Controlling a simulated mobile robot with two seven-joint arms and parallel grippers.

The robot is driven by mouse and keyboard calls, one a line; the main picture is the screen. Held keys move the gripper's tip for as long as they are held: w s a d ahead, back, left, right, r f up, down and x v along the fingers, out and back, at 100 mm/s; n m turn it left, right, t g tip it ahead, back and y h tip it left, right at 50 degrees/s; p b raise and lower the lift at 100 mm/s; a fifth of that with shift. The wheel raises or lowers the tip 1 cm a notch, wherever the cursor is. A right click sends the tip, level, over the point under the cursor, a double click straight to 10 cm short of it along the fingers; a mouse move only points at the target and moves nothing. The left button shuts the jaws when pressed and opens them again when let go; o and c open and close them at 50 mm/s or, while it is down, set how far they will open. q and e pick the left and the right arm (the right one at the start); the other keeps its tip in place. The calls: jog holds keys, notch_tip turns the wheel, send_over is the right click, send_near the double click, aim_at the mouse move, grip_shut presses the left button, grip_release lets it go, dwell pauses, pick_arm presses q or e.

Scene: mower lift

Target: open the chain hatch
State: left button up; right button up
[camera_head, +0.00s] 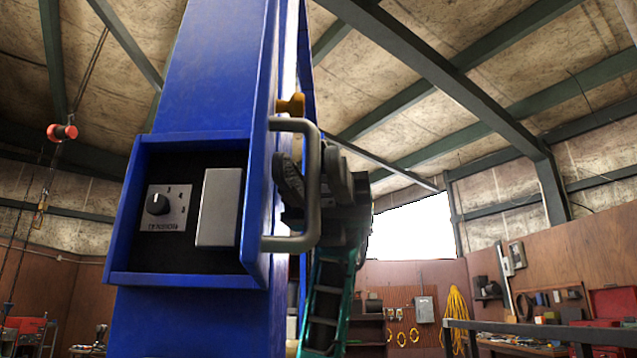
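The blue lift column (211,65) fills the left middle of the head view. A grey bar handle (313,185) sticks out on its right side, joined at top and bottom to a blue panel (260,200). I take this panel to be the chain hatch, but cannot tell how far it stands open. My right gripper (300,185) is dark and sits at the handle's middle. One finger shows left of the bar and the gripper body shows right of it. Whether the fingers close on the bar cannot be told. My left gripper is not in view.
A recessed control box with a black knob (158,204) and a grey cover (218,207) is on the column's front. A small yellow part (291,105) sits above the handle. A dark railing (540,328) stands at the lower right. A red hoist (62,132) hangs at the left.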

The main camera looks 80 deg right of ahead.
jog(key=d, duration=1.2)
jog(key=shift+w+d, duration=0.3)
jog(key=shift+w, duration=0.1)
